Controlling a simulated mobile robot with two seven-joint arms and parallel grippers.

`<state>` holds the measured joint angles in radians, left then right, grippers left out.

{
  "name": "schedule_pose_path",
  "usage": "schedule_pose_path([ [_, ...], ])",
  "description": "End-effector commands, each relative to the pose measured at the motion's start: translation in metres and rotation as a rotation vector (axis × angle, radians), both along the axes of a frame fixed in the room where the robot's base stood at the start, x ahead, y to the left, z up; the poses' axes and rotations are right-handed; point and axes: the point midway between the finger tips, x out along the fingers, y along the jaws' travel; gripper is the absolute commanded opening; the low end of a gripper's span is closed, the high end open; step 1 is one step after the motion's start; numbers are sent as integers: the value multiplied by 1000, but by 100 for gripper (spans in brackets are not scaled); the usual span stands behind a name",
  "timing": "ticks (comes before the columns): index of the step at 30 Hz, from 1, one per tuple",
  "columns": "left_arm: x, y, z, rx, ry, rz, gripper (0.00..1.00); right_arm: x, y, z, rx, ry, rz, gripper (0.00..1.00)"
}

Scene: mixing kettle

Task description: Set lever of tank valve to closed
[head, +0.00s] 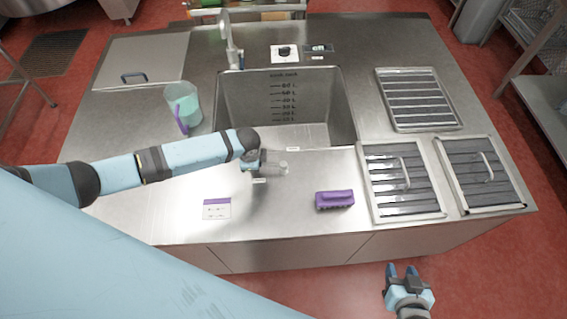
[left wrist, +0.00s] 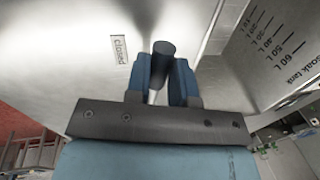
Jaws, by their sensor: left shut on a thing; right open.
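The valve lever shows in the left wrist view as a dark cylindrical knob (left wrist: 163,55) on a thin, pale rod. My left gripper (left wrist: 162,82) has its blue fingers shut around the lever, one on each side. A small label reading "closed" (left wrist: 120,48) is on the steel surface left of the knob. In the head view my left gripper (head: 262,160) is at the counter just in front of the soak tank (head: 285,85); the lever is hard to make out there. My right gripper (head: 403,272) is open and empty, over the floor in front of the counter.
A clear jug with a purple handle (head: 183,108) stands left of the tank. A purple brush (head: 334,200) and a small label card (head: 217,208) lie at the counter front. Slatted trays (head: 402,183) cover the right side. A tap (head: 230,45) is behind the tank.

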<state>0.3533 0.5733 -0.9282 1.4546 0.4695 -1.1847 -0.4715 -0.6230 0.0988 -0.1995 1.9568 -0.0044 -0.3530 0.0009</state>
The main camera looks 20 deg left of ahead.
Motion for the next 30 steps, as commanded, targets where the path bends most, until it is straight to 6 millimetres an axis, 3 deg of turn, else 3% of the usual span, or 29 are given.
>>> schedule_pose_path([
  [1, -7, -5, -3, -6, 1, 65, 0, 0, -1, -2, -3, -1, 3, 43],
  [2, -7, -5, -2, -5, -2, 83, 24, 0, -1, -2, -3, -1, 4, 43],
  [6, -5, -4, -2, -3, -2, 74, 52, 1, -1, -2, -3, -2, 4, 43],
  [16, -6, -4, 3, -3, -3, 72, 52, 2, -1, 2, -3, -10, 6, 43],
  [30, -15, -8, 58, -4, -3, 70, 52, 1, -1, 0, -4, -5, 8, 43],
])
